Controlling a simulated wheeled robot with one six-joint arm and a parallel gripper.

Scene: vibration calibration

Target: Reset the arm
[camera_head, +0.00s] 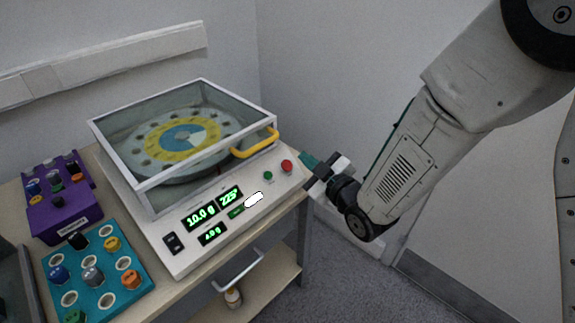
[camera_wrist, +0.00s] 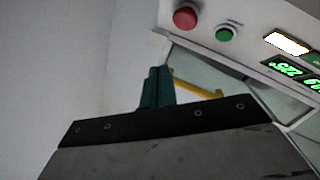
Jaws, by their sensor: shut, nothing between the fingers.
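My gripper (camera_head: 306,159) is at the right front corner of the vibration machine (camera_head: 160,229), close to its red button (camera_head: 287,166) and green button (camera_head: 268,176). I cannot tell whether it touches the machine. In the wrist view, the dark green fingers (camera_wrist: 157,88) are together and empty, below the red button (camera_wrist: 186,19) and green button (camera_wrist: 225,34) in the picture. My arm reaches in from the upper right.
The machine's clear lid is down over a round rotor (camera_head: 184,138); its yellow handle (camera_head: 255,144) faces front right. Displays glow green. A purple rack (camera_head: 60,218) and teal rack (camera_head: 135,254) with several vials stand left. Floor space lies right.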

